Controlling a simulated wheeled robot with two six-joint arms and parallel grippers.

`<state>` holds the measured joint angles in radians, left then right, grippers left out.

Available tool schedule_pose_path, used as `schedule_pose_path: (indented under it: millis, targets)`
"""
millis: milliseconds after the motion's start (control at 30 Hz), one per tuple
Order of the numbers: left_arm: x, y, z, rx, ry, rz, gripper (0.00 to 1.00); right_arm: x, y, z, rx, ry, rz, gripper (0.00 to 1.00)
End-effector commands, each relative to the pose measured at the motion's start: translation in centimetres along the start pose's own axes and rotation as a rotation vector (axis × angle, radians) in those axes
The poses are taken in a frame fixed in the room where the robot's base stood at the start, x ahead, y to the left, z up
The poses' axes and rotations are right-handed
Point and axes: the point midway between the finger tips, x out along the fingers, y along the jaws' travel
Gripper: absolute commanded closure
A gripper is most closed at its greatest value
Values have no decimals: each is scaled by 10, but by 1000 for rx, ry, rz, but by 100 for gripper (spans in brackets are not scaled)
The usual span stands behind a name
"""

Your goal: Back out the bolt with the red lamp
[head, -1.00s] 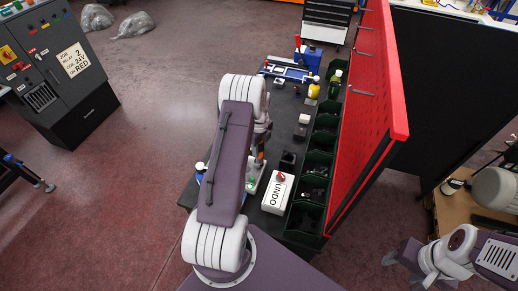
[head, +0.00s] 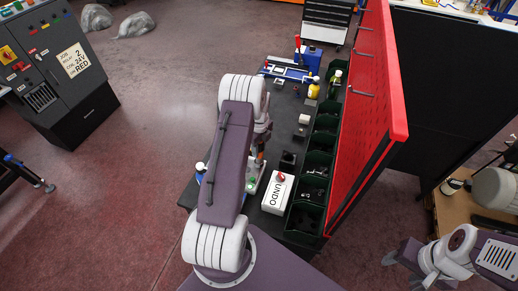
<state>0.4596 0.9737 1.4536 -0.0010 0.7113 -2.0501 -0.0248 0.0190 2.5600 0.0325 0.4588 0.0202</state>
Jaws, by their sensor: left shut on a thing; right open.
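My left gripper (head: 259,150) is mostly hidden behind my own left forearm, over the near end of the dark table. It is shut on a partly hidden thing (head: 256,162) with a reddish part. Below it, a pale and green fixture (head: 251,187) shows only in part. I cannot make out a bolt or its lamp there. A white box (head: 277,193) marked UNDO, with a red knob (head: 281,177) on top, stands just right of the fixture. My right gripper (head: 396,257) is open and empty at the lower right, away from the table.
Dark green bins (head: 308,190) line the table's right side beneath a red pegboard (head: 372,90).

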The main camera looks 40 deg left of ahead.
Motion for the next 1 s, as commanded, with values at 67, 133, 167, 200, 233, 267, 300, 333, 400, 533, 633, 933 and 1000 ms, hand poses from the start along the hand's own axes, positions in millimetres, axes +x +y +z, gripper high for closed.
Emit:
schedule_pose_path:
  millis: [67, 133, 167, 200, 233, 267, 300, 333, 400, 533, 633, 933, 1000]
  targets:
    - [4, 4, -3, 0, 8, 14, 100, 1, 0, 0, 0, 0, 0, 44]
    - [4, 4, -3, 0, 8, 14, 100, 1, 0, 0, 0, 0, 0, 44]
    - [4, 4, -3, 0, 8, 14, 100, 1, 0, 0, 0, 0, 0, 44]
    - [4, 4, -3, 0, 8, 14, 100, 1, 0, 0, 0, 0, 0, 44]
    - [4, 4, -3, 0, 8, 14, 100, 1, 0, 0, 0, 0, 0, 44]
    - [4, 4, -3, 0, 8, 14, 100, 1, 0, 0, 0, 0, 0, 44]
    - [4, 4, -3, 0, 8, 14, 100, 1, 0, 0, 0, 0, 0, 44]
    - [4, 4, -3, 0, 8, 14, 100, 1, 0, 0, 0, 0, 0, 44]
    - [4, 4, -3, 0, 8, 14, 100, 1, 0, 0, 0, 0, 0, 44]
    - [3, 4, -3, 0, 8, 14, 100, 0, 0, 0, 0, 0, 0, 44]
    - [-3, 4, -2, 0, 7, 13, 100, -5, 0, 0, 0, 0, 0, 44]
    - [-35, 2, -1, 0, 3, 5, 100, -27, 0, -3, 0, 0, 0, 44]
    - [-42, 1, -1, 0, 3, 4, 100, -32, -1, -3, 0, 0, 0, 44]
